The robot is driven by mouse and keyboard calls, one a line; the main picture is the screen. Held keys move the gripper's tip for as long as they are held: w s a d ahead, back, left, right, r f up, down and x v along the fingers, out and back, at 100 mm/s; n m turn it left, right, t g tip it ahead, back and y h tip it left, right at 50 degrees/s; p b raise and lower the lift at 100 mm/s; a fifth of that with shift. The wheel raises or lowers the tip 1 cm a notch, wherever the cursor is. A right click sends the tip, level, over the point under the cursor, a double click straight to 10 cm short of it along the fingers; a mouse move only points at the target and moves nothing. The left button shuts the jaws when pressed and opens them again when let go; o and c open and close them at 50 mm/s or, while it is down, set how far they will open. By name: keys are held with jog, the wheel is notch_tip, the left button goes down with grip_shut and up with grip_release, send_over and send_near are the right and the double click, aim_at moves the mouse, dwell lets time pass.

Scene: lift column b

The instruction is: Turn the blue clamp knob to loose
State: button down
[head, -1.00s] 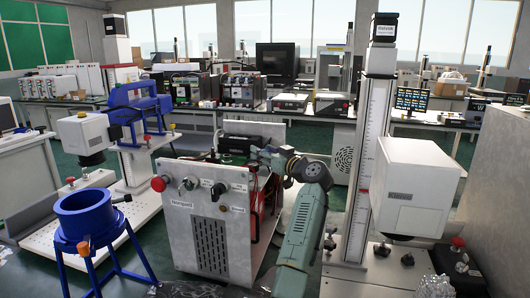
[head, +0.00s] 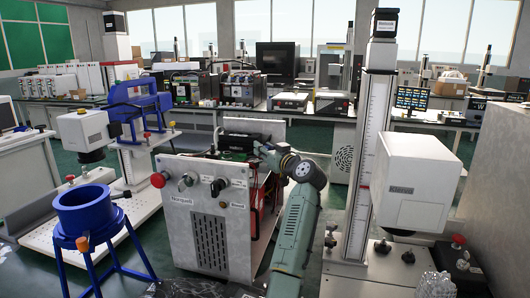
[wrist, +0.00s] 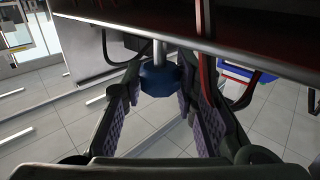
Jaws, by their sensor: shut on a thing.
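The blue clamp knob (wrist: 158,80) shows in the wrist view as a dark blue faceted knob on a pale metal stem, below a dark beam or panel edge. My gripper (wrist: 160,88) has its two purple-padded fingers on either side of the knob and is shut on it. In the head view my green arm reaches up beside the grey control cabinet (head: 211,232), with its wrist bent left behind the cabinet's front panel. The gripper's fingers and the clamp knob cannot be made out there.
A column stand with a white head (head: 417,183) stands right of my arm. A blue ring on legs (head: 88,215) stands at the front left. Red cables (wrist: 207,65) hang close right of my fingers. Grey tiled floor shows below.

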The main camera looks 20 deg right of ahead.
jog(key=shift+m+h, duration=0.9)
jog(key=shift+h, duration=0.5)
jog(key=c, duration=1.2)
grip_release()
jog(key=shift+c, duration=0.2)
jog(key=s, duration=0.7)
jog(key=shift+s+d, duration=0.15)
jog(key=shift+s, duration=0.15)
